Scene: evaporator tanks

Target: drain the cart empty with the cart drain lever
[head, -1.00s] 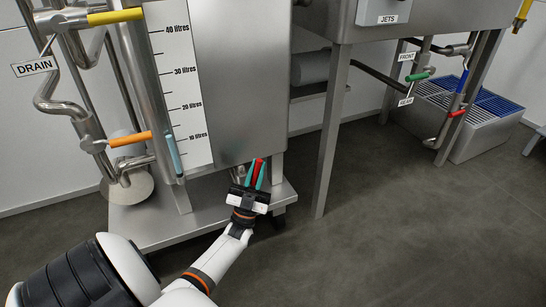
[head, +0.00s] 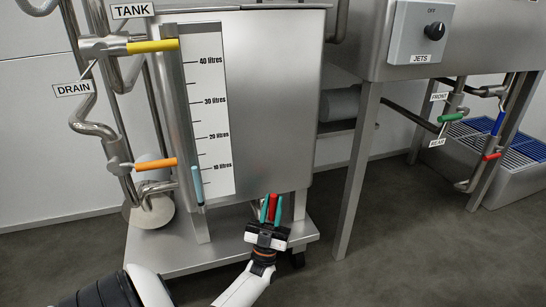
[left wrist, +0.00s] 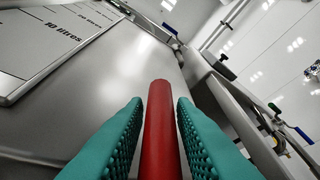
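A red lever (head: 272,207) sticks out below the front of the steel cart tank (head: 262,110), low by its right corner. My left gripper (head: 270,209) is at this lever, with one teal finger on each side of it. In the left wrist view the red lever (left wrist: 162,130) stands between the two fingers (left wrist: 160,132), with narrow gaps showing beside it. The fingers look open around it. On the tank's litre scale (head: 210,110), a light-blue strip (head: 197,184) reaches about the 10 litre mark. My right gripper is not in view.
Yellow (head: 152,46) and orange (head: 155,164) levers sit on pipes at the left, near a DRAIN label (head: 73,88). The cart's lower shelf (head: 170,255) lies below the tank. A steel leg (head: 357,170) stands to the right. Open floor (head: 420,250) lies at front right.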

